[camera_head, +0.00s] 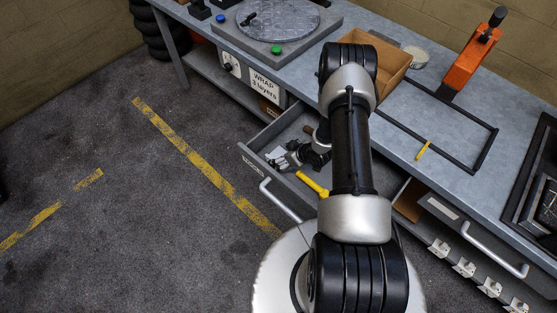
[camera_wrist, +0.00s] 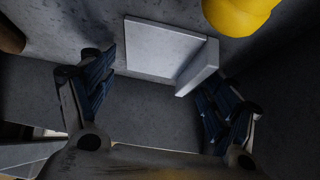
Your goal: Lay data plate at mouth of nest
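A pale grey flat plate (camera_wrist: 160,48) with a raised block or second piece (camera_wrist: 200,68) at its right side lies on the drawer floor in the wrist view. It may be the data plate; no marking is readable on it. My gripper (camera_wrist: 160,95) is open, its two blue-padded fingers apart with the pale piece between and just beyond their tips. Nothing is clearly held. In the head view my gripper (camera_head: 305,154) is down in the open drawer (camera_head: 258,138), partly hidden by my arm, near pale pieces (camera_head: 275,155). I cannot tell which thing is the nest.
A yellow-handled item (camera_head: 313,185) lies in the drawer, close to the right finger. On the bench are a turntable (camera_head: 278,18), a cardboard box (camera_head: 393,65), an orange tool (camera_head: 470,62), a black outlined frame (camera_head: 485,152) and a yellow marker (camera_head: 423,149). The left floor is clear.

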